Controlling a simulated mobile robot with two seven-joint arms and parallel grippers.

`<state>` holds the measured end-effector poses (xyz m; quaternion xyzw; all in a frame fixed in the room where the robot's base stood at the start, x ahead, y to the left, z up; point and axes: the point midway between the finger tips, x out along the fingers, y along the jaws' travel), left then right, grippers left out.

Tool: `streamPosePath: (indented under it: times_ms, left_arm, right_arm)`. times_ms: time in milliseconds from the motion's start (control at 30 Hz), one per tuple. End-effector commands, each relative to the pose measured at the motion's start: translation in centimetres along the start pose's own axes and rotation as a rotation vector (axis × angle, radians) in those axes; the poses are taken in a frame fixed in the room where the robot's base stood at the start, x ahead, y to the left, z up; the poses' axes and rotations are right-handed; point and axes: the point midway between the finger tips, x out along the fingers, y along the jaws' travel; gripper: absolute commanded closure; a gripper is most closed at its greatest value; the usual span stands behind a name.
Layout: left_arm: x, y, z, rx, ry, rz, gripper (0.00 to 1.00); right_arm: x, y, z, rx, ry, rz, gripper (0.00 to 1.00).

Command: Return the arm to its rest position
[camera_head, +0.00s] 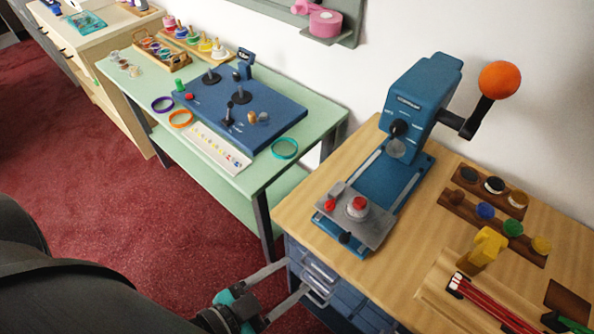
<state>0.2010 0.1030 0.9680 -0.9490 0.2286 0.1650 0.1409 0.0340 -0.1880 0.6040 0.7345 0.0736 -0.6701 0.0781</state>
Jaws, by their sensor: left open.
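My left gripper (298,276) is at the bottom centre, in front of the wooden counter (300,215). Its two pale fingers are spread apart with nothing held between them. Their tips are close to the silver handles (319,271) on the blue drawer unit (345,296) under the counter. I cannot tell whether the tips touch a handle. A large dark arm part of mine fills the lower left. My right gripper is not in view.
A blue press (421,95) with an orange knob (500,80) stands on the counter. To the left, a green table (330,112) holds a blue machine (285,118), rings and bottles. Red carpet (75,190) lies open at the left.

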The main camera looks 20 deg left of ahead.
Motion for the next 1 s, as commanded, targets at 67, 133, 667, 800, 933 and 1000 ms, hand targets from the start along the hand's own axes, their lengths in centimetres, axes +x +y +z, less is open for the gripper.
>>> streamPosePath:
  times_ms: [67,133,667,800,933,1000]
  left_arm:
    - [0.0,0.0,0.0,0.0,0.0,0.0,0.4]
    - [0.0,0.0,0.0,0.0,0.0,0.0,0.4]
    - [3.6,0.7,20.4,-0.082,-0.371,-0.037,0.4]
    - [3.9,1.5,27.4,-0.129,-0.516,-0.047,0.4]
    - [3.7,2.6,33.3,-0.178,-0.648,-0.053,0.4]
    - [3.4,3.4,36.2,-0.206,-0.719,-0.054,0.4]
  right_arm:
    - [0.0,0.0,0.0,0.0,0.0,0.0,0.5]
    - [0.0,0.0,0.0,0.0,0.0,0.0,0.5]
    - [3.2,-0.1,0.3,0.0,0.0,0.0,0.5]
    - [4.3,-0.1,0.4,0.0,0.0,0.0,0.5]
    - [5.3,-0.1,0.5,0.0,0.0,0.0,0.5]
    - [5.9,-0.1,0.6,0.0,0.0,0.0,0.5]
